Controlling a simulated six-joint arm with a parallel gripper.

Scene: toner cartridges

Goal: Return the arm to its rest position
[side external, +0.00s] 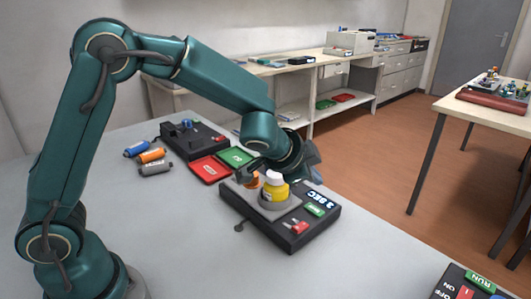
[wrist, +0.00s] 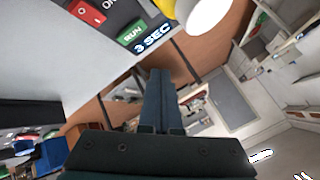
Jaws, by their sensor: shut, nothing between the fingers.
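My gripper (side external: 312,158) is at the end of my teal arm, just above and behind the dark "3 SEC" machine (side external: 320,219) in the side view. In the wrist view its two fingers (wrist: 158,75) lie together with nothing between them. A yellow cartridge with a white cap (side external: 275,188) stands in the machine's grey holder, close to my wrist. In the wrist view the white cap (wrist: 208,14) and a bit of yellow show at the top, apart from the fingers. An orange part (side external: 252,180) shows beside the cartridge, partly hidden.
Blue (side external: 137,149), orange (side external: 151,156) and grey (side external: 155,169) cartridges lie at the table's left. Near them are a black device (side external: 186,134), a red tray (side external: 209,170) and a green tray (side external: 236,157). Another switch box (side external: 470,285) sits at the lower right.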

